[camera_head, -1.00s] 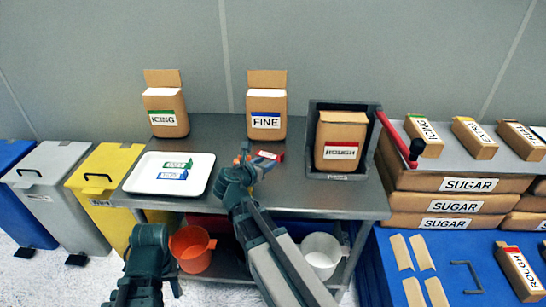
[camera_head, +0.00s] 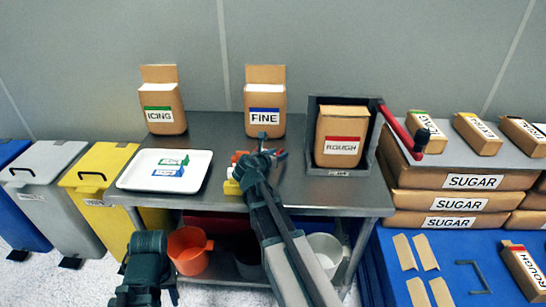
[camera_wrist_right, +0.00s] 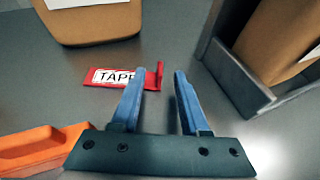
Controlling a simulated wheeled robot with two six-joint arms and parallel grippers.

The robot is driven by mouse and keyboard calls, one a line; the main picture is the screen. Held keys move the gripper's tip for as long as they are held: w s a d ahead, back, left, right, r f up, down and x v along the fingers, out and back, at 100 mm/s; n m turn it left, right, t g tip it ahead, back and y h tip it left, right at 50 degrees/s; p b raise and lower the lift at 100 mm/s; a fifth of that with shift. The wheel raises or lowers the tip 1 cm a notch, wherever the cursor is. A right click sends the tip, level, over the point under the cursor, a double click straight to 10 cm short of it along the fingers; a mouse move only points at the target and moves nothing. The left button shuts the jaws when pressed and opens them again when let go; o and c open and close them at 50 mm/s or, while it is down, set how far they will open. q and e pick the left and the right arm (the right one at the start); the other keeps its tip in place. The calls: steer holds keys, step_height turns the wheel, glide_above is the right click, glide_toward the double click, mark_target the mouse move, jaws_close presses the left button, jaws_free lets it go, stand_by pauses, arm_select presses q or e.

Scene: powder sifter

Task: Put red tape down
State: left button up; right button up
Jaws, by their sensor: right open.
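The red tape (camera_wrist_right: 113,76), with a white label, lies flat on the steel table in the right wrist view. Its raised right end is just beyond the left fingertip.
The steel table (camera_head: 215,127) holds a FINE bag (camera_head: 265,100), an ICING bag (camera_head: 162,100), a white tray (camera_head: 135,172) and a ROUGH bag (camera_head: 342,125) in a grey holder (camera_head: 372,165). An orange item (camera_wrist_right: 40,147) and a yellow item (camera_head: 231,188) lie close to my right gripper.

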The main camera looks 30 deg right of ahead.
steer(key=shift+x, duration=1)
arm_select(q)
steer(key=shift+f, duration=0.35)
arm_select(e)
steer(key=shift+a, duration=0.1)
jaws_close()
arm_select(q)
steer(key=shift+r, duration=0.2)
arm_select(e)
steer(key=shift+r, duration=0.25)
